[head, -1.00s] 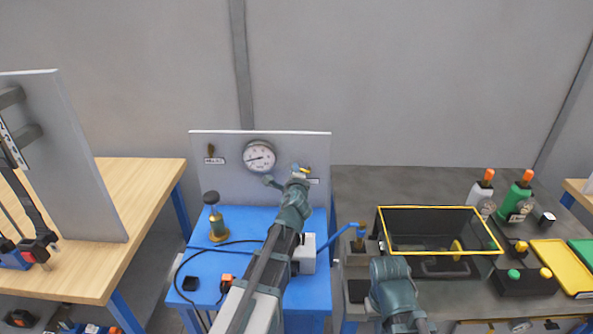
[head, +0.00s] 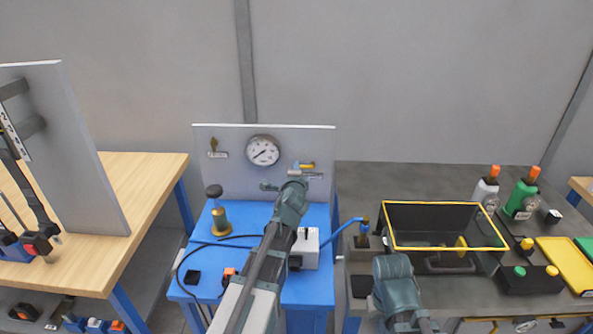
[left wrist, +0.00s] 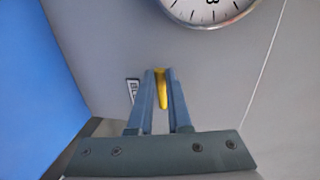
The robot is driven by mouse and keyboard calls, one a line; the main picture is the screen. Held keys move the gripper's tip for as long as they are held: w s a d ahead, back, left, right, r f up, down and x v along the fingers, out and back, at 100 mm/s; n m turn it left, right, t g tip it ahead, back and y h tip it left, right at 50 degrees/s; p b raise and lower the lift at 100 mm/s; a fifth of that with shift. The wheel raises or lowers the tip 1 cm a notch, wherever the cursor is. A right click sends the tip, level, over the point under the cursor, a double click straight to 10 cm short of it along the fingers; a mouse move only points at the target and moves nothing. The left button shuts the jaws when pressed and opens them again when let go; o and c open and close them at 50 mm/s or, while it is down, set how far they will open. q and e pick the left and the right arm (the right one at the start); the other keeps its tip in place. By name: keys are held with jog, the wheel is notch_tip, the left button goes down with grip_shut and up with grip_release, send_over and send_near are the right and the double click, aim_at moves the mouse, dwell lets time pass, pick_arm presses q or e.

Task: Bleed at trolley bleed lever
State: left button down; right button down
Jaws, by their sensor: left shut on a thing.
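The yellow bleed lever (head: 307,165) is on the upright grey panel (head: 230,178), right of the gauge. It lies about level, with a small label (head: 313,177) below it. My left gripper (head: 299,175) is at the lever. In the left wrist view, the two fingers of this gripper (left wrist: 161,76) are shut on the lever (left wrist: 161,92), one on each side. The round white gauge (head: 263,151) has its needle pointing to the lower left. My right arm shows at the lower right; its fingers cannot be seen.
The blue trolley (head: 235,225) carries a brass-based cylinder (head: 218,215), a black hose and a white box (head: 306,245). A black bin with yellow rim (head: 445,203) and several bottles stand on the dark bench to the right. A wooden table (head: 150,180) stands left.

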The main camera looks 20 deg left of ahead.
pick_arm(q)
jog(key=c, duration=0.9)
grip_release()
jog(key=shift+o, duration=0.2)
